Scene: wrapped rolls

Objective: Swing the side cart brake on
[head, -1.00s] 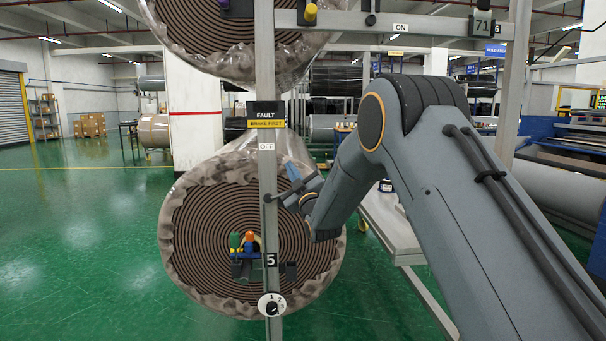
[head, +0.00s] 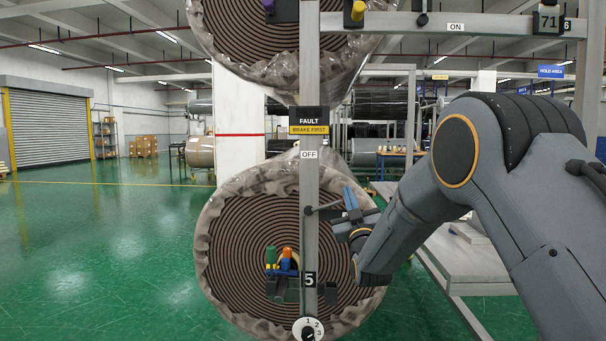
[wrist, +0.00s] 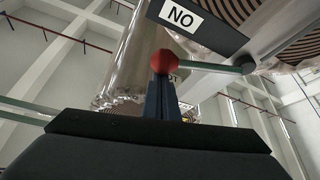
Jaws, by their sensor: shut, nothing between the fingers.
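A thin lever (head: 326,207) runs from a dark pivot on the upright post (head: 310,180) toward my gripper (head: 349,194), which lies just right of the post. The post carries an OFF label (head: 308,155) above the pivot. In the wrist view, a red ball knob (wrist: 165,62) sits at the tip of my shut blue fingers (wrist: 164,100); I cannot tell whether they touch. A pale rod (wrist: 208,67) joins the knob to a dark pivot (wrist: 246,65). A dark bar with a label reading NO (wrist: 180,15) is above it. My fingers hold nothing.
Large wrapped rolls (head: 235,225) stand behind the post, one above another. An ON label (head: 456,27) is on the crossbar. A grey table (head: 480,265) is at right. The green floor at left is clear.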

